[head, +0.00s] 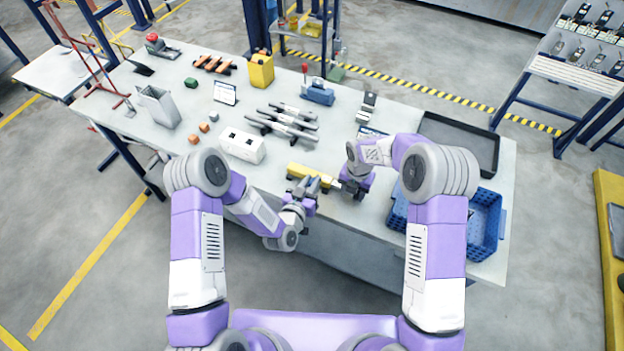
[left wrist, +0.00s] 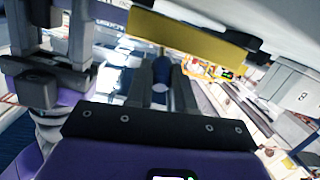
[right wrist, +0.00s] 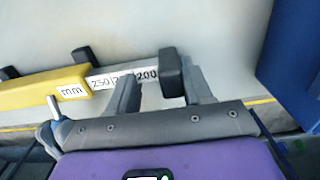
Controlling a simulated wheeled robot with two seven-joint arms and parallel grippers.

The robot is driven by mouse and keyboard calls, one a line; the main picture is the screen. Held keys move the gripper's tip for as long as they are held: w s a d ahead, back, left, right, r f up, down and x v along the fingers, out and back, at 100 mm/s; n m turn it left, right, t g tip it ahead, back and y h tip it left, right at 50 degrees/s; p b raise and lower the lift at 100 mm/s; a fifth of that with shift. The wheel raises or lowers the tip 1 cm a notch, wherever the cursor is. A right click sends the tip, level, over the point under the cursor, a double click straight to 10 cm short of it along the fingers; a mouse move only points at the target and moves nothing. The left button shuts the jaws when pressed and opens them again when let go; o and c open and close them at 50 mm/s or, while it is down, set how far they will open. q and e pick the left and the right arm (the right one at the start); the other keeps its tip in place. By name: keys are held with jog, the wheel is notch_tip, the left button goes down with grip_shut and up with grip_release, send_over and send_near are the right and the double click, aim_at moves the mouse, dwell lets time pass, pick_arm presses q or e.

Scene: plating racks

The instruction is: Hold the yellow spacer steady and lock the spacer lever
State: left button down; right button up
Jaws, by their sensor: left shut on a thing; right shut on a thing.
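The yellow spacer (head: 309,172) lies near the front edge of the table; its body also shows in the left wrist view (left wrist: 190,42) and the right wrist view (right wrist: 45,88). A white scale bar (right wrist: 105,79) extends from it to a dark end block (right wrist: 171,76). My right gripper (right wrist: 160,90) is shut at that end of the spacer, the block between its fingers. A lever, a thin metal rod (right wrist: 54,106) with a blue end (left wrist: 161,72), sticks out from the body's front side. My left gripper (left wrist: 165,85) is shut around the blue end. The exact finger contact is hard to see.
A white box (head: 242,146) stands left of the spacer, several dark-and-grey tools (head: 285,125) behind it. A blue crate (head: 484,225) and a black tray (head: 455,140) are at the right. My arms are close together at the table's front edge.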

pick_arm(q)
jog(key=shift+s+f+t+h, duration=0.15)
jog(key=shift+f+t+h, duration=0.25)
jog(key=shift+f+t, duration=0.25)
jog(key=shift+r, duration=0.1)
jog(key=c, duration=1)
grip_release()
jog(key=v, duration=1.2)
